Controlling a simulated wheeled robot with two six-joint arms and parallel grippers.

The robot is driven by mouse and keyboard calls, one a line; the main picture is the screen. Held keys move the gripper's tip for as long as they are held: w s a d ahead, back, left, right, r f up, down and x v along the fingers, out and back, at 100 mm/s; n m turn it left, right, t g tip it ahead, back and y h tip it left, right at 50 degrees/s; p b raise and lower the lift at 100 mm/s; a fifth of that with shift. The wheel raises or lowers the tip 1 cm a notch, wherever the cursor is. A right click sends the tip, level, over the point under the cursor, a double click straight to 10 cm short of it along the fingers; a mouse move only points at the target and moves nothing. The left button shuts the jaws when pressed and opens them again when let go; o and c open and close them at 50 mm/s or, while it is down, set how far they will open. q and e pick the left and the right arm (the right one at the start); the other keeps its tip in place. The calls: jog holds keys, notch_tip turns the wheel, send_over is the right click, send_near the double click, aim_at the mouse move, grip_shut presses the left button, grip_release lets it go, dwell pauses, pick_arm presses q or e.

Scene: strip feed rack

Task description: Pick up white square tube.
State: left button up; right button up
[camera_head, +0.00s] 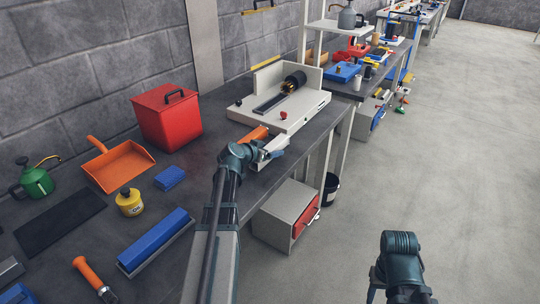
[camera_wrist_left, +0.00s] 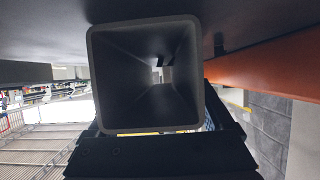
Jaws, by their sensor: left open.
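The white square tube (camera_head: 275,144) lies near the front edge of the workbench, partly hidden by my left gripper. In the left wrist view the hollow square end of a tube (camera_wrist_left: 120,85) faces the camera and looks grey in shadow. My left gripper (camera_head: 268,154) is at the tube in the head view, open. Dark gripper parts (camera_wrist_left: 155,155) sit just below the tube end in the wrist view. I cannot tell whether they touch it. My right arm shows at the lower right of the head view, its gripper out of sight.
An orange bar (camera_head: 253,135) lies right beside the tube; it also shows in the wrist view (camera_wrist_left: 260,70). A white machine base (camera_head: 298,115) stands just behind. A red box (camera_head: 168,118), orange dustpan (camera_head: 118,166) and blue block (camera_head: 169,178) lie left. Floor at right is clear.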

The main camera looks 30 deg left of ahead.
pick_arm(q)
jog(key=shift+w, duration=0.15)
jog(key=shift+c, duration=0.3)
grip_shut()
